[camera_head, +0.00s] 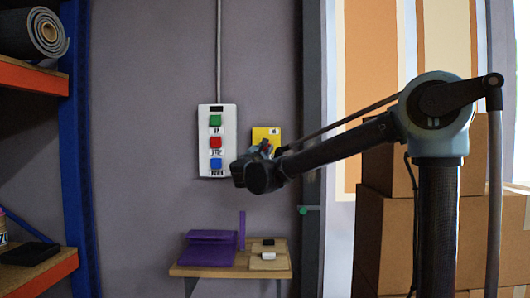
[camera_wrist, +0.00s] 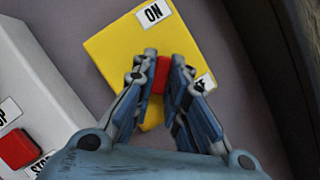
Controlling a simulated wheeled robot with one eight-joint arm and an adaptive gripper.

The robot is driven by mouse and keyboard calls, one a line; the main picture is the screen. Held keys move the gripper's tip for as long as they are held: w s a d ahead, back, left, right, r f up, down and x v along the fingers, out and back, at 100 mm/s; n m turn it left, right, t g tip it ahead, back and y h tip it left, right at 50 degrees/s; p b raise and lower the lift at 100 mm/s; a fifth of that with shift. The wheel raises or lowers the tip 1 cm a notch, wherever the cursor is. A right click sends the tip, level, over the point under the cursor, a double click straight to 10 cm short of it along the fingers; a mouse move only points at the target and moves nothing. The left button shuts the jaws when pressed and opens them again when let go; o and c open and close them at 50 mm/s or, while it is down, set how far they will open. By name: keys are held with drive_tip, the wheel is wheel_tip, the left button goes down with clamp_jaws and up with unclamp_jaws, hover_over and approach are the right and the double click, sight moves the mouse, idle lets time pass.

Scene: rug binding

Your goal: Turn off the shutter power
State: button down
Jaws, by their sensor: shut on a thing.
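The yellow switch box (camera_head: 272,132) is on the grey wall, right of the white button panel. It also shows in the wrist view (camera_wrist: 115,45), tilted, with an ON label at its top and a second label at lower right partly hidden by a finger. A red switch handle (camera_wrist: 162,75) stands out from its face, between my fingertips. My gripper (camera_wrist: 163,77) is shut on this red handle. In the head view my gripper (camera_head: 266,148) is in front of the box's lower left and hides the handle. The handle's exact position between the labels is hard to tell.
The white panel (camera_head: 203,140) with green, red and blue buttons is close to the left of my gripper. A small wooden shelf (camera_head: 185,271) with purple things is below. Cardboard boxes (camera_head: 375,235) stand at right, a blue-post rack (camera_head: 78,150) at left.

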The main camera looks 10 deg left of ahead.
drive_tip(key=shift+d+f, duration=0.1)
drive_tip(key=shift+f, duration=0.05)
drive_tip(key=c, duration=1.7)
unclamp_jaws()
drive_tip(key=shift+o, duration=0.5)
drive_tip(key=v, duration=1.1)
drive_tip(key=shift+s, duration=0.4)
drive_tip(key=shift+f, duration=0.1)
